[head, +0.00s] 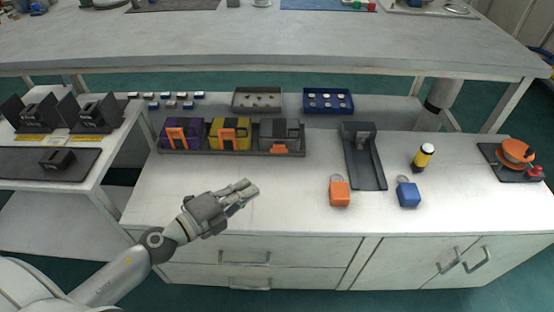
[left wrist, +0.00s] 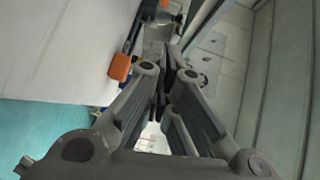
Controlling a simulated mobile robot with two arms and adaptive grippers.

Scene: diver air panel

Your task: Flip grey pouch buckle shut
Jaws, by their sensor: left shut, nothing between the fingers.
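The grey pouch (head: 291,128) stands at the right end of a dark tray (head: 230,153) on the white counter. Its orange buckle (head: 279,150) sits low on the front face; whether it is latched is too small to tell. My left gripper (head: 246,190) is shut and empty, over the counter in front of the tray and apart from the pouch. Its closed fingers also show in the left wrist view (left wrist: 165,85), where the grey pouch cannot be made out. My right gripper is not in view.
A purple pouch (head: 171,145) and a yellow pouch (head: 214,143) with orange buckles share the tray. A dark stand (head: 366,172), an orange padlock-like block (head: 340,195) and a blue one (head: 408,195) are to the right. The counter before the tray is clear.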

